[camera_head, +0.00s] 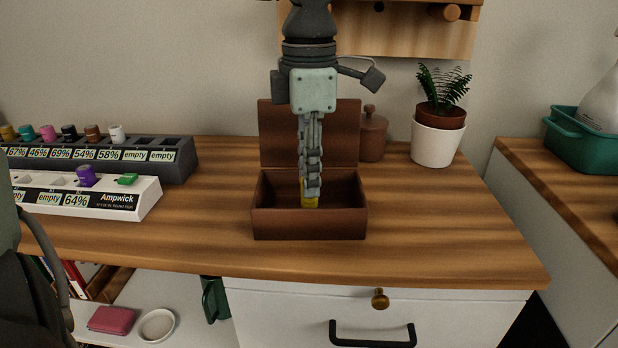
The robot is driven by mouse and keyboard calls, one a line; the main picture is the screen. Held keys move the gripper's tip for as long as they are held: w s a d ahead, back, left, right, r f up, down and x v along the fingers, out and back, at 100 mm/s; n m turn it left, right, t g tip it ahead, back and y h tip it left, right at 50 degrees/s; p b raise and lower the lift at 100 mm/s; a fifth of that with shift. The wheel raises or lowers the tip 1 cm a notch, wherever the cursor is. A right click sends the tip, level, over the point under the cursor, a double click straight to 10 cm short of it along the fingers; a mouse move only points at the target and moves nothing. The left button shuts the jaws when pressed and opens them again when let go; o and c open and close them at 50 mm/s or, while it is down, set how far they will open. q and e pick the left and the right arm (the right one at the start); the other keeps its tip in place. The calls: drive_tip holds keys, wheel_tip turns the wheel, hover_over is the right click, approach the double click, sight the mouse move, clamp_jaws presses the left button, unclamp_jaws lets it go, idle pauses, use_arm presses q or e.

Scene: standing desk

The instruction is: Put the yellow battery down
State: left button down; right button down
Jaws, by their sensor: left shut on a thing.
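The yellow battery (309,203) is between the fingertips of my left gripper (311,190), with only its lower part showing. The gripper points straight down and is shut on it. The battery is inside the outline of an open brown wooden box (308,223), behind its front wall. I cannot tell whether it touches the box floor. The box lid (279,135) stands up at the back. My right gripper is not in view.
A grey battery rack (178,152) and a white Ampwick charger (146,203) stand on the left of the wooden desk (440,235). A lidded brown pot (372,138) and a potted plant (436,140) stand behind and right of the box. The desk's front right is clear.

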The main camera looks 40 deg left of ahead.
use_arm(q)
drive_tip(key=shift+f, duration=0.65)
drive_tip(key=shift+f, duration=0.15)
drive_tip(key=c, duration=1.6)
unclamp_jaws()
drive_tip(key=shift+o, duration=1.3)
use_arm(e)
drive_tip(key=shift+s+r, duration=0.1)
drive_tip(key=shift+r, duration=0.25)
